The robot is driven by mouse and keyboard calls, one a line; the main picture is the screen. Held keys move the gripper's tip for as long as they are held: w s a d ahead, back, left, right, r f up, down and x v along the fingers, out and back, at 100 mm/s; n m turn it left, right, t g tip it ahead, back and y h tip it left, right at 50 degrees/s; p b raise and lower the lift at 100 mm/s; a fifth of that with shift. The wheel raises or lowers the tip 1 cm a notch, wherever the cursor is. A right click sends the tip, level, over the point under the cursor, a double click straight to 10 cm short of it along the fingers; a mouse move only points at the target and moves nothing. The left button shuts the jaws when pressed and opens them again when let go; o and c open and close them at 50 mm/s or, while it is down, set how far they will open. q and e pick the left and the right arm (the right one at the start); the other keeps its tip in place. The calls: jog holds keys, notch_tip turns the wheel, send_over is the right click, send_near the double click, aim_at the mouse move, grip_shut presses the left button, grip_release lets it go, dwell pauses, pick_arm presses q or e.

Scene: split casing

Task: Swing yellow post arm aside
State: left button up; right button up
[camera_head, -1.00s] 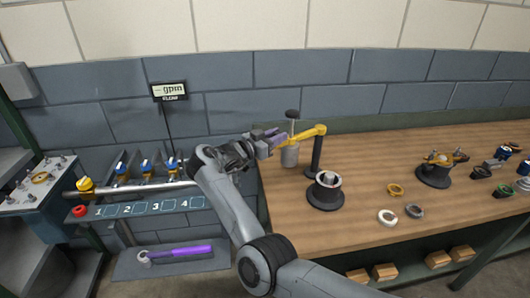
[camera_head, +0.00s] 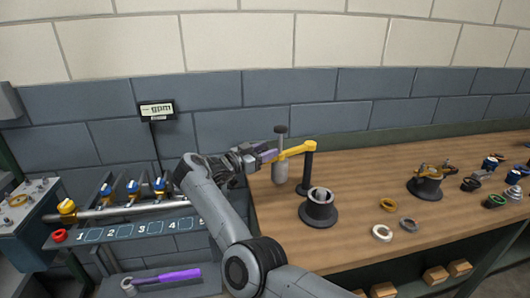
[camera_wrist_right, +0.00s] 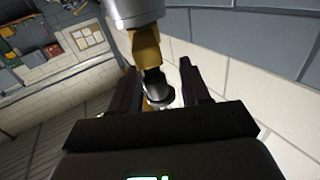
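The yellow post arm (camera_head: 296,150) reaches left from the top of a dark upright post (camera_head: 308,168) on the bench. A grey cylinder (camera_head: 281,173) hangs at its free end, with a black knob (camera_head: 280,129) above. My right gripper (camera_head: 267,155) is at this free end, coming from the left. In the right wrist view, its two dark fingers (camera_wrist_right: 160,90) stand apart on either side of the black knob and stem (camera_wrist_right: 156,88), with gaps showing. The yellow arm end (camera_wrist_right: 147,48) and grey cylinder (camera_wrist_right: 135,10) show beyond. My left gripper is not in view.
A dark round holder (camera_head: 319,208) stands in front of the post. Loose rings (camera_head: 382,233) and a fixture with yellow parts (camera_head: 427,182) lie to the right on the wooden bench (camera_head: 350,240). A numbered valve rack (camera_head: 130,228) is at left. A wall stands behind.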

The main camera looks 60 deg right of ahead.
jog(key=shift+r, duration=0.1)
jog(key=shift+a, duration=0.1)
jog(key=shift+a, duration=0.2)
jog(key=v, duration=1)
jog(key=shift+w+b, duration=0.15)
jog(key=shift+b, duration=0.2)
jog(key=shift+a, duration=0.1)
